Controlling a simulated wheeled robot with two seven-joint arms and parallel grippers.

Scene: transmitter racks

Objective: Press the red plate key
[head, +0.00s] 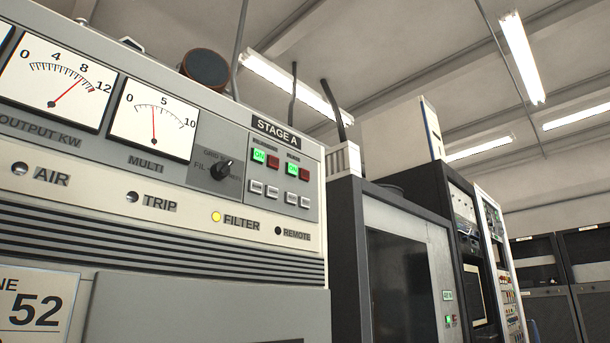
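The grey transmitter cabinet (200,215) fills the left of the head view, with a STAGE A label (276,133) near its upper right corner. Below the label is a key panel with two pairs of keys. The left pair has a green ON key (259,156) and a red key (273,162). The right pair has a green ON key (292,169) and a red key (304,174). The small labels above the pairs are too blurred to read surely, so I cannot tell which red key is the plate key. Neither gripper is in view.
Several pale keys (272,191) sit below the coloured ones. A black rotary knob (221,169) and two dial meters (153,119) are to the left. A yellow FILTER lamp (216,217) is lit. Dark rack cabinets (345,240) stand to the right.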

